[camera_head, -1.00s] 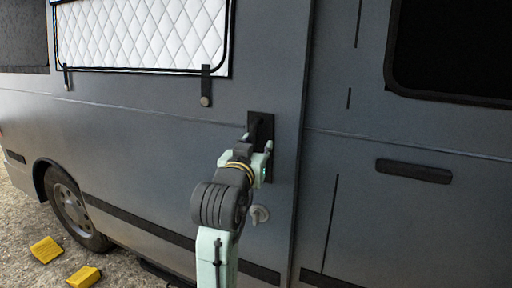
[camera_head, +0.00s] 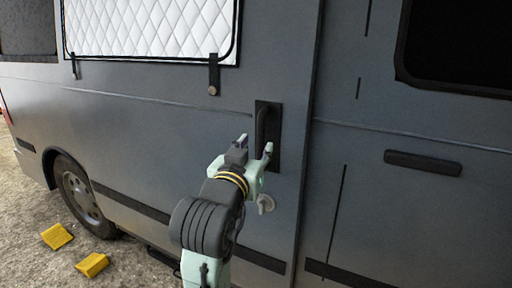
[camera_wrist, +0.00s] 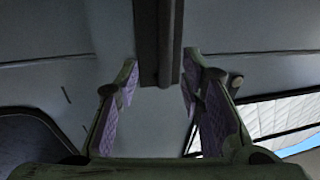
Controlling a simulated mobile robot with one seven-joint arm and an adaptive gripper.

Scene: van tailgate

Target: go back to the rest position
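My gripper (camera_head: 256,150) is open and empty in front of the grey van (camera_head: 205,120). Its two fingers are apart and stand a little short of the black door handle (camera_head: 268,122), which is upright on a dark plate. In the wrist view my gripper (camera_wrist: 157,95) shows both fingers spread, with nothing between them. The dark handle (camera_wrist: 158,40) shows beyond the fingertips, at the top middle. My arm reaches up from the bottom of the head view.
A round pale lock (camera_head: 265,203) is below the handle. A black horizontal handle (camera_head: 423,163) is on the panel to the right. Yellow chocks (camera_head: 92,265) lie on gravel near the wheel (camera_head: 80,198). A quilted white window cover (camera_head: 150,30) is above.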

